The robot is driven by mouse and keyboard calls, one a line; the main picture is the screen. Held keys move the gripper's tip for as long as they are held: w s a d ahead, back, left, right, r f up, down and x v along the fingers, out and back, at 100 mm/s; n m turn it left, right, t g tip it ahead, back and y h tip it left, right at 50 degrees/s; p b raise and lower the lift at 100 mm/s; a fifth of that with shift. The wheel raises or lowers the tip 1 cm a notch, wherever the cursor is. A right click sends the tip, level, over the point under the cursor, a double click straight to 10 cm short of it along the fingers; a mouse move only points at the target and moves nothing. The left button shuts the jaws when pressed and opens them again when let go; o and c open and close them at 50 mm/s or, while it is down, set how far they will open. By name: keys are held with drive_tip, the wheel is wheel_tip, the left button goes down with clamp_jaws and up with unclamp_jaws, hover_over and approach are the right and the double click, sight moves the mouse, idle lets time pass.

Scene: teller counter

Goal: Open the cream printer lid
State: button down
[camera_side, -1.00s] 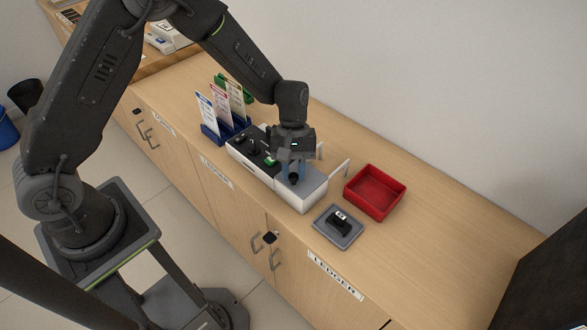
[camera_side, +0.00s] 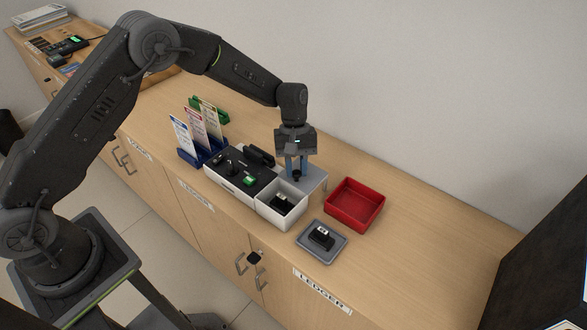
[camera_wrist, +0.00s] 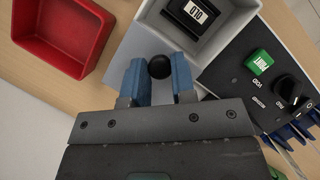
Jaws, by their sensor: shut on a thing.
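The printer (camera_side: 285,216) is a cream-white box with a black control panel on its left part. Its lid (camera_side: 315,183) is a flat grey plate, set back toward the wall, so the compartment stands uncovered. A black cartridge (camera_side: 281,204) sits inside; its label reads "OLD" in the wrist view (camera_wrist: 196,13). My gripper (camera_side: 297,173) points down over the lid, with its blue fingers shut on the round black knob, which shows between them in the wrist view (camera_wrist: 159,67). The lid plate also shows there (camera_wrist: 135,45).
A red tray (camera_side: 357,228) stands just right of the printer. A grey pad (camera_side: 309,252) with another black cartridge (camera_side: 321,236) lies in front of it. A blue card holder (camera_side: 190,158) stands to the left. The counter further right is clear.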

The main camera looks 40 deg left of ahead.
drive_tip(key=c, duration=0.9)
unclamp_jaws()
drive_tip(key=shift+c, duration=0.2)
drive_tip(key=v, duration=1.4)
